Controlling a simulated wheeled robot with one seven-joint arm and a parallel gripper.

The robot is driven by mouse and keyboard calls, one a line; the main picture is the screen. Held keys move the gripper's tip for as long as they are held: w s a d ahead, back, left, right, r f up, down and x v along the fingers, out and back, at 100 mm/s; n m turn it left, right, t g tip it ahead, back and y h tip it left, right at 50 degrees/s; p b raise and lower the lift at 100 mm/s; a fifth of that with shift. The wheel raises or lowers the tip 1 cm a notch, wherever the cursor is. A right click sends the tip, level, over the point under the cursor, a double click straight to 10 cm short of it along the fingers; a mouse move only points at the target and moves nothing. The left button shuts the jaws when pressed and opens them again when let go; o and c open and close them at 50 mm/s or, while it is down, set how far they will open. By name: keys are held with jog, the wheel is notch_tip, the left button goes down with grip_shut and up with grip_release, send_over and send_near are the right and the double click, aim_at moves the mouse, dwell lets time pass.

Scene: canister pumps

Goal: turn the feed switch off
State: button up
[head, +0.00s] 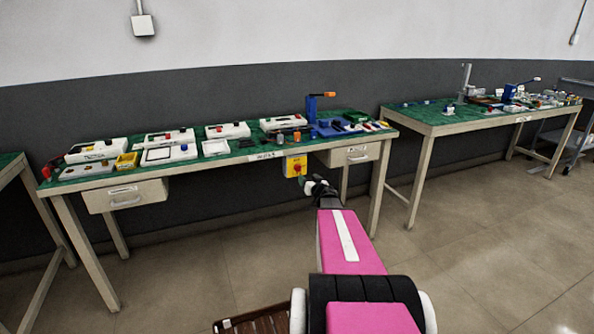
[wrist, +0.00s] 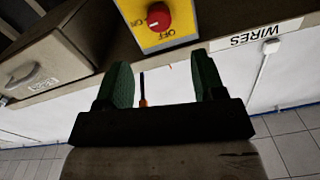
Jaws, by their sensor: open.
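The feed switch is a yellow plate with a red knob (head: 297,168) on the front edge of the middle workbench. In the wrist view its red knob (wrist: 156,17) is at the top, with "ON" lettering to its left and "OFF" below it. A small white mark on the knob sits on its left side, facing the "ON" lettering. My gripper (head: 318,184) is just in front of the switch, a little low and right. In the wrist view my gripper (wrist: 164,78) has its two green fingers apart, empty, and the knob lies beyond the fingertips, not between them.
The middle workbench (head: 235,157) carries several white panels and a blue fixture. A "WIRES" label (wrist: 258,33) is beside the switch.

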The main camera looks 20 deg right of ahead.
aim_at(299, 169)
jog(key=w, duration=1)
jog(key=shift+a, duration=0.25)
jog(key=c, duration=0.9)
